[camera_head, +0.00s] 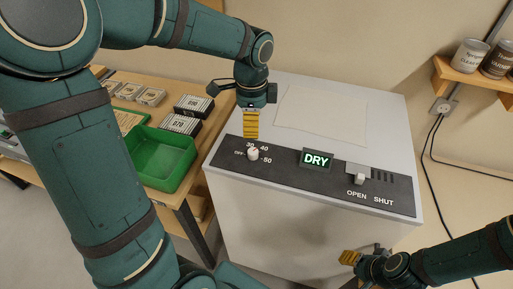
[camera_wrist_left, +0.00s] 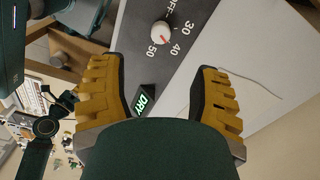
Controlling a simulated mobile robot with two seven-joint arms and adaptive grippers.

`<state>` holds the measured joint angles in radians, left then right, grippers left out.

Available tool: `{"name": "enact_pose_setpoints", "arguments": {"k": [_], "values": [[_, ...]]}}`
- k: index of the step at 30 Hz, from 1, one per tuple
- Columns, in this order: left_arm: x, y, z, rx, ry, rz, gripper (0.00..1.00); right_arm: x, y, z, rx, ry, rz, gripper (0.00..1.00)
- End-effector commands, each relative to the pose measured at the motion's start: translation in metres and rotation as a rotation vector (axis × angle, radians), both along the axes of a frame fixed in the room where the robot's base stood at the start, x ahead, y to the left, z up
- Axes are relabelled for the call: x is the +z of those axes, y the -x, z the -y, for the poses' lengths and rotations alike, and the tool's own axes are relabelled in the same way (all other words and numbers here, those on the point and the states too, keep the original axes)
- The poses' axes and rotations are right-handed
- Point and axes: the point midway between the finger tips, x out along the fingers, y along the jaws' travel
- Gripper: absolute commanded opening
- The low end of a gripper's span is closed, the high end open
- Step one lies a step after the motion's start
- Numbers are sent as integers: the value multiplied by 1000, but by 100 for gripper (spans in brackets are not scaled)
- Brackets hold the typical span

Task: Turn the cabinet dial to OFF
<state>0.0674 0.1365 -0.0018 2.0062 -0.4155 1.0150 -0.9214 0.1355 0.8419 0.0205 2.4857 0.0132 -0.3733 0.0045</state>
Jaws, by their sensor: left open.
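The cabinet dial (camera_head: 253,154) is a small white knob on the dark panel strip, with OFF, 30, 40 and 50 printed around it. In the left wrist view the dial (camera_wrist_left: 160,32) shows a red mark that appears to point toward 40. My left gripper (camera_head: 251,136) has yellow fingers and is just above and behind the dial in the head view. In the left wrist view its fingers (camera_wrist_left: 160,72) are wide apart, with nothing between them, and the dial lies beyond the tips. My right gripper (camera_head: 349,257) is low at the cabinet's front right, away from the dial.
A lit DRY display (camera_head: 317,159) and an OPEN/SHUT slider (camera_head: 359,179) sit right of the dial. A paper sheet (camera_head: 322,117) lies on the cabinet top. A green tray (camera_head: 160,160) and boxes stand on the wooden bench at left. A shelf (camera_head: 470,78) holds cans.

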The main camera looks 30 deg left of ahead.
Motion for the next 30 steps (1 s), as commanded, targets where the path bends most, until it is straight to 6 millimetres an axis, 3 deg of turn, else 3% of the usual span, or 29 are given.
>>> {"name": "enact_pose_setpoints", "arguments": {"k": [9,15,21,30], "values": [[-66,1,0,1,1,-4,63,-12,0,0,0,2,0,50],[-99,0,0,3,1,-3,63,-17,0,-1,-1,4,-1,50],[-115,0,0,2,0,-1,63,-20,-1,-1,-1,4,-1,50],[-118,0,0,2,1,0,63,-20,-1,-1,-1,4,-1,50]]}}
